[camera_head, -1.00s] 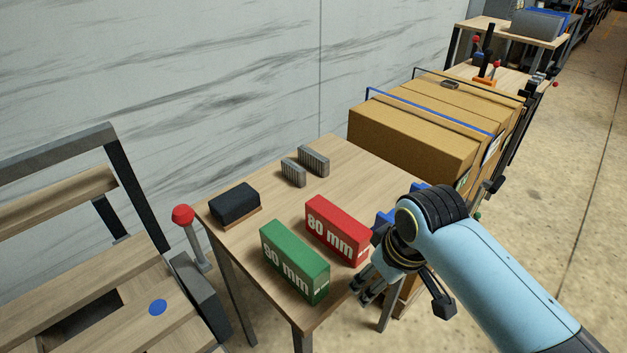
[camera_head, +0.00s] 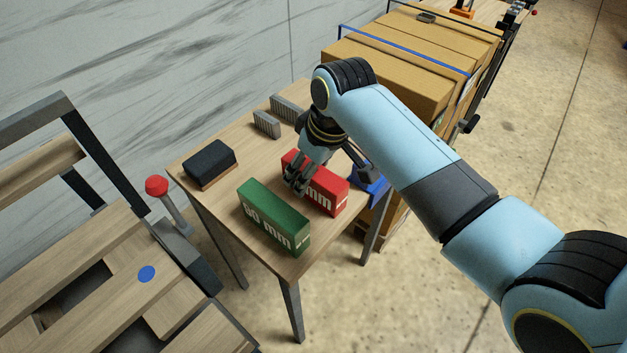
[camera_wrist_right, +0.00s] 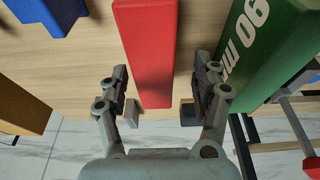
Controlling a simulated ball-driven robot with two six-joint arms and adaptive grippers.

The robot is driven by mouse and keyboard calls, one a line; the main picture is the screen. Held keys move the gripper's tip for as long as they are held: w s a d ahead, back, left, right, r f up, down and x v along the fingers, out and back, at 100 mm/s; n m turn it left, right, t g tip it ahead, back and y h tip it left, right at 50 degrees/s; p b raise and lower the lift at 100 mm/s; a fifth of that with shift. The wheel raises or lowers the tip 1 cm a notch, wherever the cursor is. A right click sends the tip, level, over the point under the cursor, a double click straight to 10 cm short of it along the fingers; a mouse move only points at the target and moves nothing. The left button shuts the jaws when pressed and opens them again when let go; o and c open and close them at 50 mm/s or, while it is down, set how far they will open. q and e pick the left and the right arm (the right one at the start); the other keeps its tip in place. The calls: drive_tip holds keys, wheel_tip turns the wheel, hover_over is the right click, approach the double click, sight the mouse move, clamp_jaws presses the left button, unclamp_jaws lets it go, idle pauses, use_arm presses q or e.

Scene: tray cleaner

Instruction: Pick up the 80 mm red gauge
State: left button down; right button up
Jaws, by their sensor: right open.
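The red 80 mm gauge (camera_head: 331,195) stands on the small wooden table, its label partly covered by my gripper. My right gripper (camera_head: 296,184) is over its near-left part, fingers pointing down. In the right wrist view the red gauge (camera_wrist_right: 145,45) lies between the two spread fingers of the open gripper (camera_wrist_right: 163,80), with gaps on both sides. I cannot tell how far the fingertips reach down beside it. My left gripper is not in view.
A green gauge (camera_head: 272,215) stands close beside the red one. A black block (camera_head: 210,160) on a wooden base and two grey ribbed blocks (camera_head: 267,124) are farther back. A blue object (camera_head: 371,183) is at the right edge. Cardboard boxes (camera_head: 400,85) stand behind.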

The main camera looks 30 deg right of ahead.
drive_tip(key=x, duration=0.4)
drive_tip(key=shift+d+f, duration=0.3)
drive_tip(key=shift+f, duration=0.05)
drive_tip(key=shift+s, duration=0.1)
drive_tip(key=shift+c, duration=0.5)
clamp_jaws()
